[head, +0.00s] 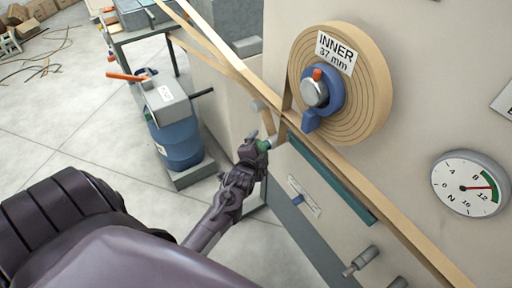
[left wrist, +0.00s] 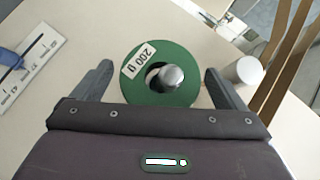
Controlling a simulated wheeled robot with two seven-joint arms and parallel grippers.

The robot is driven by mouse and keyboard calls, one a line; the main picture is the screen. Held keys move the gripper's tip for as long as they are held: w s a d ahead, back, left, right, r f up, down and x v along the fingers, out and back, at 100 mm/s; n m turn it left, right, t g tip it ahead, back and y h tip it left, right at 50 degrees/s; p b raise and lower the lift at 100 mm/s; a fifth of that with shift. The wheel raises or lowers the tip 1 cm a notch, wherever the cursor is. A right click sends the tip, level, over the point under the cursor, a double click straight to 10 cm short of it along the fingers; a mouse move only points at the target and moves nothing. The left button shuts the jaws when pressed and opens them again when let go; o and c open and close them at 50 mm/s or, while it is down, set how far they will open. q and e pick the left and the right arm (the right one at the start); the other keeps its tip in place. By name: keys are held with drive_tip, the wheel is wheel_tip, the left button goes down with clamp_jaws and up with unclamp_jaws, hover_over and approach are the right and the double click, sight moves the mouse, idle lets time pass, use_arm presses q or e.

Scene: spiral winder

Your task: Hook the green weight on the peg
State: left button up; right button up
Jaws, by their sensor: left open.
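The green weight (left wrist: 158,98) is a ring labelled 200 g in the left wrist view. A shiny metal peg (left wrist: 172,77) with a rounded end shows in its hole, so the ring is around the peg, with a dark gap at the left of the hole. My left gripper (left wrist: 158,75) is open, with one finger on each side of the weight and space between fingers and ring. In the head view my left gripper (head: 258,142) is at the machine's side, where a small green part of the weight (head: 263,146) shows. The peg is hidden there. My right gripper is not in view.
A pale cylinder (left wrist: 249,70) sticks out right of the weight. Tan strip (head: 375,215) runs diagonally past the wound roll (head: 365,90) marked INNER 37 mm. A dial (head: 468,184) reads near 10 to 12.

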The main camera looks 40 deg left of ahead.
use_arm(q)
drive_tip(key=shift+w+f, duration=0.1)
drive_tip(key=shift+w, duration=0.15)
drive_tip(key=c, duration=1.8)
